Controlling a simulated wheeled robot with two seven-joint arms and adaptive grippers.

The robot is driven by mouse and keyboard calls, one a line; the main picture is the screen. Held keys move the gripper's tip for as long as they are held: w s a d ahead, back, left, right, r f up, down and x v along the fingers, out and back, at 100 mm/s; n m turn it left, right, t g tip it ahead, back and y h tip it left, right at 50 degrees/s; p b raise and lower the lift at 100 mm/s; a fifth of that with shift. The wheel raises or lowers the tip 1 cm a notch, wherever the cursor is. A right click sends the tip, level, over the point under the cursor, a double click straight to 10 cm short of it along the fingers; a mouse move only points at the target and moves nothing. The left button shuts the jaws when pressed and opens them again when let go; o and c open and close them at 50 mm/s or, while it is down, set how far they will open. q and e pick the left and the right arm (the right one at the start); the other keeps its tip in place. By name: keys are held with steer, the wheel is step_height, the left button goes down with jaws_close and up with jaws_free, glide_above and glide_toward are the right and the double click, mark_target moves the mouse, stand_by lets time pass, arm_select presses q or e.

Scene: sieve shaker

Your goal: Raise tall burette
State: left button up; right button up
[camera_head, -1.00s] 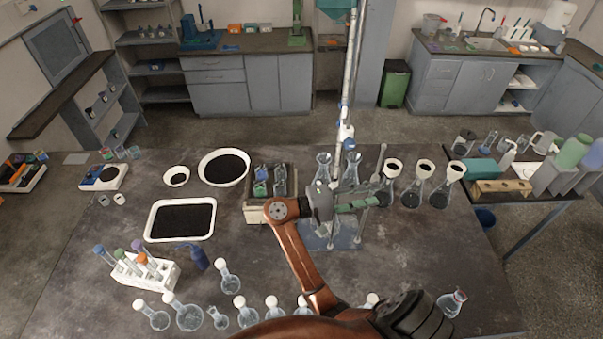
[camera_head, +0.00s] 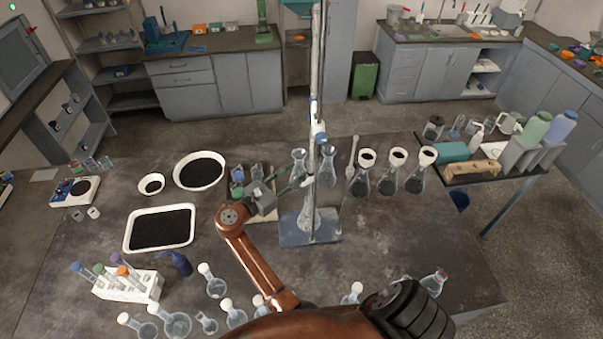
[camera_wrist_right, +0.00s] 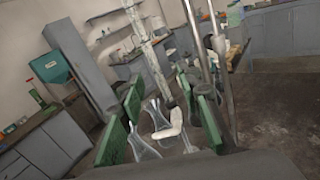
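The tall burette (camera_head: 316,65) is a long pale tube standing upright along a metal stand rod, with a blue and white part (camera_head: 319,132) lower down. Its stand base (camera_head: 297,237) is a blue-grey plate on the dark table, and a clear flask (camera_head: 307,215) stands at the rod's foot. In the right wrist view a pale tube (camera_wrist_right: 146,50) and the metal rod (camera_wrist_right: 208,65) rise beyond the fingers. My right gripper (camera_head: 290,189) is just left of the rod. Its green fingers (camera_wrist_right: 165,112) are apart, with nothing clearly held between them. My left gripper is not in view.
Two clear flasks (camera_head: 298,165) stand close behind the gripper. Several flasks with black contents (camera_head: 388,180) stand right of the stand. A black-filled tray (camera_head: 160,228) and a tube rack (camera_head: 128,287) are at left. The table's right front is mostly clear.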

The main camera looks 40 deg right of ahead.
steer(key=w+d+n, duration=0.1)
steer(key=w+d, duration=0.1)
steer(key=d, duration=0.6)
steer(key=shift+w+d+f+n+t, duration=0.3)
steer(key=shift+w+d, duration=0.05)
steer(key=shift+p, duration=0.3)
steer(key=shift+c, duration=0.5)
jaws_close()
